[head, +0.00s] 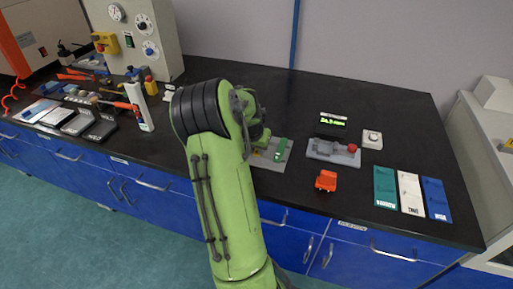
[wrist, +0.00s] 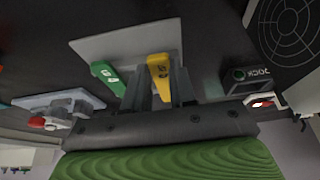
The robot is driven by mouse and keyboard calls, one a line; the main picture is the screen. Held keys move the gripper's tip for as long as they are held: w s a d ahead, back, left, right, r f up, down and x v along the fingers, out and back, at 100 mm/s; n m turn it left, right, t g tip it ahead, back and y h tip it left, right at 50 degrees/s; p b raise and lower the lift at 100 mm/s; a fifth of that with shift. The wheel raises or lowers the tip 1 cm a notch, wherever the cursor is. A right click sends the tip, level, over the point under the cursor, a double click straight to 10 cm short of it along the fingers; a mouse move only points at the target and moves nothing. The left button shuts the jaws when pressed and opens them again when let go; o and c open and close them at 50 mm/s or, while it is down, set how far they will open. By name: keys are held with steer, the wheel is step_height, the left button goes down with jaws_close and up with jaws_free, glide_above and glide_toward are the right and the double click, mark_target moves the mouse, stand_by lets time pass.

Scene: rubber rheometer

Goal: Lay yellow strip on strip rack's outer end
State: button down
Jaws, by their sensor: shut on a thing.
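The yellow strip (wrist: 158,68) is between the fingers of my gripper (wrist: 162,90) in the wrist view, and the gripper is shut on it. The light grey strip rack (wrist: 130,43) lies behind it in that view. A green strip (wrist: 108,76) is beside the yellow one, at the rack's left part in the picture. I cannot tell whether the yellow strip touches the rack. In the head view the rack (head: 270,182) and green strip (head: 281,149) show just right of my arm, which hides most of the gripper and yellow strip.
A grey fixture with a red knob (head: 333,152) stands right of the rack, with a small display (head: 332,121) behind it. An orange block (head: 326,181) is nearer the bench's front edge. Green, white and blue mats (head: 436,199) lie at right. The bench behind the rack is partly clear.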

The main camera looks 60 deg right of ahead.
steer(key=shift+f, duration=0.35)
steer(key=c, duration=0.8)
jaws_free()
steer(key=shift+c, duration=0.2)
steer(key=p+v, duration=0.4)
steer(key=v, duration=1.2)
steer(key=shift+w+d+f, duration=0.1)
